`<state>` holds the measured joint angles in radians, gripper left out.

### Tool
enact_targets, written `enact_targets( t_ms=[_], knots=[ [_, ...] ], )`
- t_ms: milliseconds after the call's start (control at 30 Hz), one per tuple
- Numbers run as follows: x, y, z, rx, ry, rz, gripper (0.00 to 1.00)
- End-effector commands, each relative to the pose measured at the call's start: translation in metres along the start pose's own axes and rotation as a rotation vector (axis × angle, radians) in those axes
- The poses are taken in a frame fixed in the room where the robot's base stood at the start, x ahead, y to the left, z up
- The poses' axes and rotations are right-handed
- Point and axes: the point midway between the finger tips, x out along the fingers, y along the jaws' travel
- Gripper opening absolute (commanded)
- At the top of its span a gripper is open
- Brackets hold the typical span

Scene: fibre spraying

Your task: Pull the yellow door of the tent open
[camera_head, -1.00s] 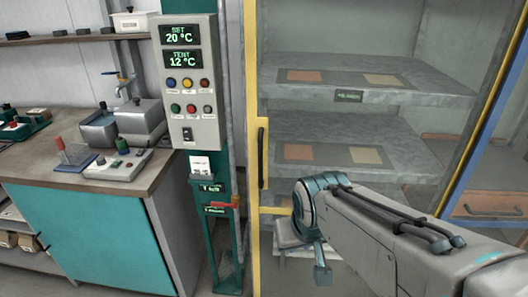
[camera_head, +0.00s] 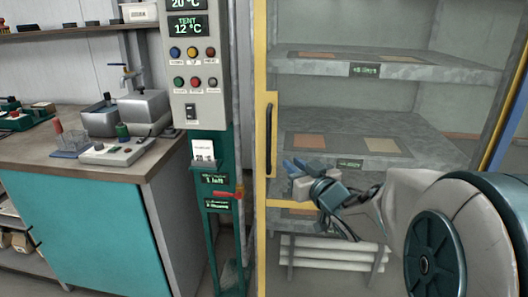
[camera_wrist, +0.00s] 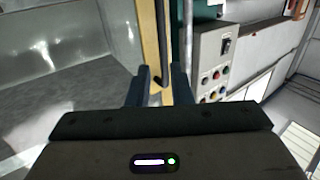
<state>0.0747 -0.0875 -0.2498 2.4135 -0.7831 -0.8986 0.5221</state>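The tent's yellow door (camera_head: 260,60) is a yellow frame strip around a clear pane, and it looks shut. Its dark upright handle (camera_head: 268,140) sits on a yellow plate at the left edge. My gripper (camera_head: 290,166) is just right of the handle in the head view, its blue fingers pointing left. In the wrist view my gripper (camera_wrist: 161,88) is open, with the two fingers apart. The lower end of the dark handle (camera_wrist: 160,50) and the yellow strip (camera_wrist: 149,45) show beyond and between the fingertips. I cannot tell any contact; nothing is seen held.
A grey control box (camera_head: 198,75) on a green post stands left of the door, with a red lever (camera_head: 228,195) below. A teal-fronted workbench (camera_head: 90,225) is further left. Grey shelves (camera_head: 380,70) show behind the pane.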

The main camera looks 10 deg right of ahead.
Motion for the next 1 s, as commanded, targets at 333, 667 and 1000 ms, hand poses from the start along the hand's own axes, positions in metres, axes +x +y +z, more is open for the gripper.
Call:
enact_targets(
  t_ms=[333, 667, 1000],
  knots=[
    [0.041, -0.003, 0.000, 0.002, 0.012, -0.018, 0.19],
    [0.107, -0.004, -0.001, 0.001, 0.013, -0.015, 0.19],
    [0.137, -0.003, -0.003, 0.002, 0.014, -0.012, 0.19]
  ],
)
